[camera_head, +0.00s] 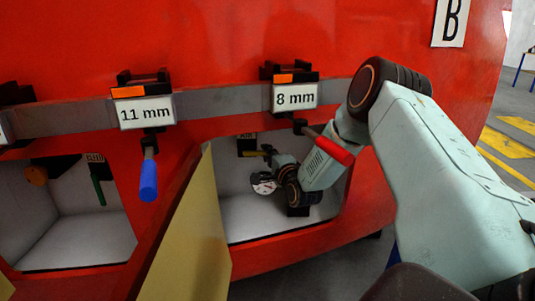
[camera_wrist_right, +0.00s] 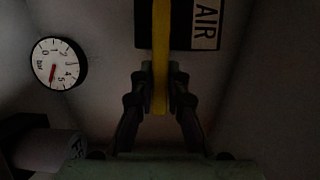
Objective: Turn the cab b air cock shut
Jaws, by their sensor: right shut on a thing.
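The cab b air cock shows as a yellow lever (camera_head: 256,153) high on the back wall of the right compartment, below a small label. In the right wrist view the yellow lever (camera_wrist_right: 160,60) runs straight up and down the picture, beside an AIR plate (camera_wrist_right: 206,22). My right gripper (camera_head: 267,152) reaches into the compartment. In the wrist view its two fingers (camera_wrist_right: 160,90) are shut on the lower part of the lever, one on each side. The lever's pivot is not clearly visible. My left gripper is not in view.
A pressure gauge (camera_wrist_right: 59,63) is left of the lever in the wrist view. A yellowish door (camera_head: 195,235) stands open left of the compartment. Blue-handled (camera_head: 148,178) and red-handled (camera_head: 330,145) tools hang above, the red one close to my arm. A left compartment holds a green lever (camera_head: 98,185).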

